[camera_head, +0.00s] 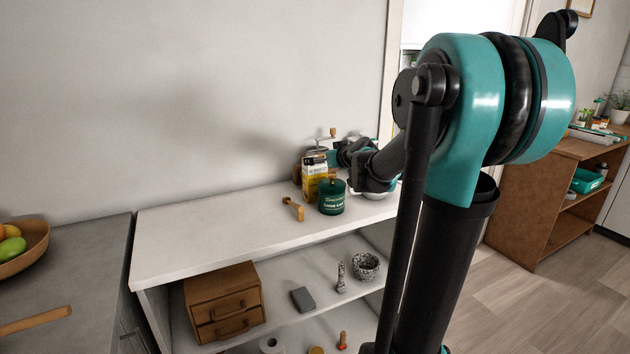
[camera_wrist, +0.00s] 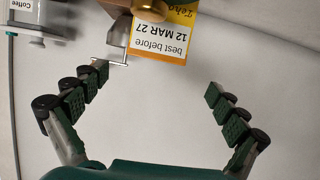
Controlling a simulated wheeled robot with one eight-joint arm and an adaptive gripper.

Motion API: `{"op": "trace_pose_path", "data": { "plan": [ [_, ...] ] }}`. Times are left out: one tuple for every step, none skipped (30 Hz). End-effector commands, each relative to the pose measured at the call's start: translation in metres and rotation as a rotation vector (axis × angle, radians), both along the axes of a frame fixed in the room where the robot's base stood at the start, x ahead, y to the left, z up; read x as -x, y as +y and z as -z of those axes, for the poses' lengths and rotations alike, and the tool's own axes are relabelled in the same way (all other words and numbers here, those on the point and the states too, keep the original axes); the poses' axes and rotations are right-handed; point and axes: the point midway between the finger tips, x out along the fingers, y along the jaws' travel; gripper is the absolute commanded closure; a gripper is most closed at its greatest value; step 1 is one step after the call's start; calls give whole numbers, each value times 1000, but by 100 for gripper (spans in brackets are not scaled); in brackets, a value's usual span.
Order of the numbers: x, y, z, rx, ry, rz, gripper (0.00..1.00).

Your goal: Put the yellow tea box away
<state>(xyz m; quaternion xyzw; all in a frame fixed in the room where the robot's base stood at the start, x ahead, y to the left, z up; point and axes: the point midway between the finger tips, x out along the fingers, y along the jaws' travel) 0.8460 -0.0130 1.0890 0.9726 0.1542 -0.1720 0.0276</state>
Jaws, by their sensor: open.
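The yellow tea box (camera_head: 314,178) stands upright on the white top shelf, towards the back, partly beside a dark green canister. In the wrist view a yellow-bordered box face (camera_wrist: 160,40) shows at the top with a "best before 12 MAR 27" label, upside down. My gripper (camera_wrist: 157,85) is open, its two fingers spread wide with nothing between them. The box lies beyond the fingertips, apart from them.
The green canister (camera_head: 331,198) stands just in front of the box. A small wooden-handled item (camera_head: 294,208) lies to the left. The shelf's left part is clear. The lower shelf holds a wooden drawer box (camera_head: 223,303), a grey block (camera_head: 302,299) and a speckled mortar (camera_head: 366,266).

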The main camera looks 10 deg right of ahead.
Motion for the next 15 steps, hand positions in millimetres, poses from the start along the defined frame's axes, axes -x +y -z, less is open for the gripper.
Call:
{"op": "trace_pose_path", "data": {
  "plan": [
    [-5,1,2,0,0,0,3],
    [-7,2,2,-1,-1,0,3],
    [-9,3,3,-1,-1,0,3],
    [-10,3,4,-1,-1,0,3],
    [-11,3,4,-1,-1,0,3],
    [-12,4,5,-1,-1,0,3],
    [-13,4,5,-1,0,0,3],
    [-14,4,6,-1,0,0,3],
    [-16,4,7,-1,0,0,3],
    [-18,4,8,0,0,0,3],
    [-21,5,10,0,0,0,3],
    [-26,5,12,0,0,0,3],
    [-29,5,13,1,0,0,3],
    [-33,6,15,1,0,0,3],
    [-38,6,18,1,0,0,3]
  ]
}}
